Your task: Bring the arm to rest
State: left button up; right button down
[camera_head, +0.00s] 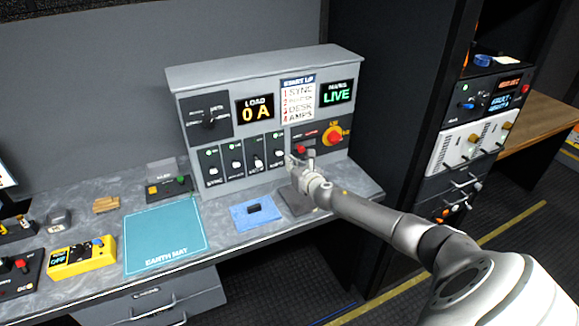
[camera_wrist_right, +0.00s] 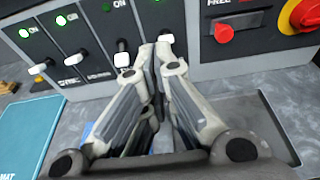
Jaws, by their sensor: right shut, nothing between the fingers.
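My right gripper (camera_head: 292,164) is in front of the grey control console (camera_head: 260,65), by the rightmost of its toggle switches. In the wrist view its two fingers (camera_wrist_right: 155,70) are drawn together with nothing held between them. White-tipped toggle levers (camera_wrist_right: 40,68) stand beyond and beside the fingertips; whether the fingertips touch one cannot be told. My right arm (camera_head: 385,225) reaches in from the lower right. My left gripper is not in view.
The console has a LOAD display (camera_head: 255,110) reading 0 A, a MAINS display (camera_head: 337,93) reading LIVE, and a red rotary knob (camera_head: 333,137). A dark rack stands right.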

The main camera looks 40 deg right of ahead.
jog(key=s+a+f+m+g, duration=0.2)
jog(key=s+a+f+m, duration=0.4)
jog(key=a, duration=0.3)
jog(key=s+a+f+m+g, duration=0.2)
jog(key=s+a+f+m, duration=0.1)
jog(key=s+a+m, duration=0.45)
jog(key=s+a+m+g+y, duration=0.1)
jog(key=s+a+m+g, duration=0.1)
jog(key=s+a+m, duration=0.5)
jog(key=s+a+r+m+g+y, duration=0.1)
jog(key=s+a+m+g, duration=0.3)
jog(key=s, duration=0.7)
jog(key=s+a+m+g+y, duration=0.1)
jog(key=s+a+m+y, duration=0.1)
jog(key=s+m, duration=0.6)
notch_tip(320, 180, down, 32)
jog(key=s+n+g+b, duration=0.1)
jog(key=s+g+b, duration=0.15)
jog(key=b, duration=0.35)
pick_arm(q)
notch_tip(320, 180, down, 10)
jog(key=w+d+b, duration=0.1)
jog(key=b, duration=0.3)
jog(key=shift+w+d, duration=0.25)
pick_arm(e)
jog(key=s+d+f, duration=0.3)
jog(key=s+f, duration=1.3)
jog(key=f, duration=0.4)
jog(key=shift+s+h, duration=0.3)
